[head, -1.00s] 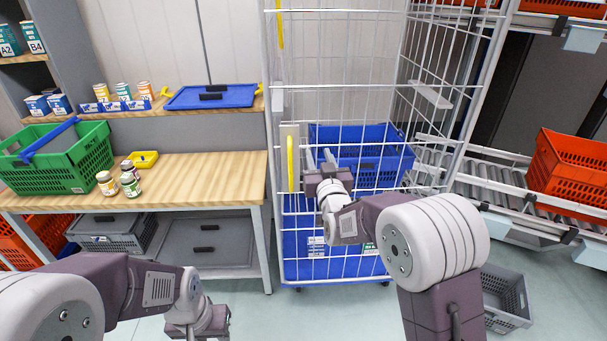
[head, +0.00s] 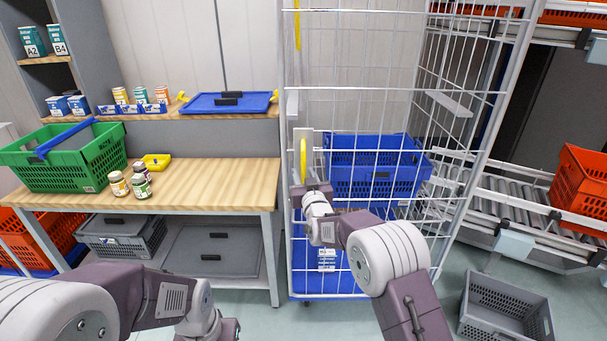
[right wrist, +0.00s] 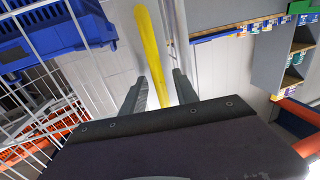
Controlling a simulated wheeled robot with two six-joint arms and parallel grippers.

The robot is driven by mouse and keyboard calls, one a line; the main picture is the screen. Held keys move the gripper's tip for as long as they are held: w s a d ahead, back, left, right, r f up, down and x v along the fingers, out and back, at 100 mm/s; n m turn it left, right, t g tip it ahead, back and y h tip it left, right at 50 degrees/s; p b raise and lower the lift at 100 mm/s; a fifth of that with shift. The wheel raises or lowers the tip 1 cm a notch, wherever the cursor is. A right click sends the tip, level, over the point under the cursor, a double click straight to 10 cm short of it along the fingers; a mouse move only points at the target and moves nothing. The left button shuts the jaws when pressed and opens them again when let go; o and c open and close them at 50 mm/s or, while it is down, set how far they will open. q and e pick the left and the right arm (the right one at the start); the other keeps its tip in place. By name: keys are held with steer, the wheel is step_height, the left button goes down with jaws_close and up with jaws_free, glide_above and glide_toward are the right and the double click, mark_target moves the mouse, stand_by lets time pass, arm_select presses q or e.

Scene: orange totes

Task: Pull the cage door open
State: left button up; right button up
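The wire cage (head: 402,95) stands ahead with its white mesh door (head: 350,275), which looks closed. A yellow upright handle (head: 303,160) is at the door's left edge. My right gripper (head: 305,182) is at the lower part of this handle. In the right wrist view, the yellow handle (right wrist: 150,45) runs between the two spread fingers of the gripper (right wrist: 158,88), with gaps beside it. The gripper is open around the handle. My left gripper (head: 222,331) is low at the bottom edge, with its fingertips out of frame.
A blue crate (head: 376,165) sits inside the cage. A wooden table (head: 215,180) with a green basket (head: 95,160) stands to the left. A grey crate (head: 505,310) lies on the floor at the right, near a roller conveyor (head: 500,195). Some floor before the cage is free.

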steer(key=shift+w, duration=0.35)
jaws_close()
stand_by(1.2)
